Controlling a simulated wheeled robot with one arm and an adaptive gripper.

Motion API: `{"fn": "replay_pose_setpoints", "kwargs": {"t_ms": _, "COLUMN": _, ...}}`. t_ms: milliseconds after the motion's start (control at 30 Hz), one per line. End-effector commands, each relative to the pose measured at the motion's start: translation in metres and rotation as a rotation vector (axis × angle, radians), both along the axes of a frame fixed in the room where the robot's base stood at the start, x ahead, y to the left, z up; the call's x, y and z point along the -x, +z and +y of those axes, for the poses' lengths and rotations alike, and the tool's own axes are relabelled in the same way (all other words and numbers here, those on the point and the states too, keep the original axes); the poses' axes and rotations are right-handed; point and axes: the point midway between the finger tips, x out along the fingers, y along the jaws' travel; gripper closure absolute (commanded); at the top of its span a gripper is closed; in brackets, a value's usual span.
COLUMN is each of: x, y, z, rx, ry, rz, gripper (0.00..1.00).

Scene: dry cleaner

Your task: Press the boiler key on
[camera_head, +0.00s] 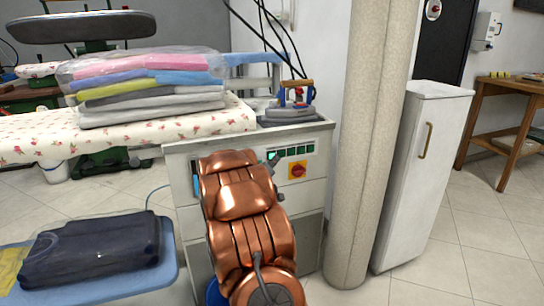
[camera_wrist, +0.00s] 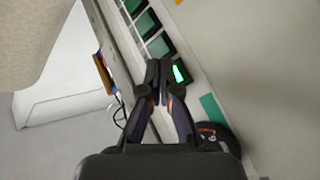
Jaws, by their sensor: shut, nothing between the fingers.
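The white boiler cabinet (camera_head: 313,205) stands in the middle of the head view with a row of green keys (camera_head: 291,151) on its upper front panel. The keys also show in the wrist view (camera_wrist: 161,46); the key at the near end (camera_wrist: 179,73) glows bright green, the others are dark green. Any key labels are too small to read. My gripper (camera_wrist: 158,72) is shut and empty, its tips right beside the lit key; I cannot tell whether they touch it. In the head view my copper arm hides the panel's left part, and my gripper (camera_head: 273,160) is small at the keys.
A red and yellow rotary switch (camera_head: 297,170) sits below the keys. An iron (camera_head: 294,102) stands on the cabinet top. Folded clothes (camera_head: 150,86) lie on the flowered board at left. A column (camera_head: 362,140) and white locker (camera_head: 424,180) stand close at right.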

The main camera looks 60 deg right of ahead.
Motion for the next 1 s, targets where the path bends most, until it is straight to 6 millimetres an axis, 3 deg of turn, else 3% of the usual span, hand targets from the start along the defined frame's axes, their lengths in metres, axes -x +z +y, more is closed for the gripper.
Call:
{"fn": "replay_pose_setpoints", "kwargs": {"t_ms": 233, "x": 0.005, "y": 0.001, "z": 0.003, "rx": 0.000, "ry": 0.000, "rz": 0.002, "gripper": 1.00}}
{"fn": "replay_pose_setpoints", "kwargs": {"t_ms": 1000, "x": 0.050, "y": 0.001, "z": 0.033, "rx": 0.002, "ry": -0.001, "rz": 0.000, "gripper": 1.00}}
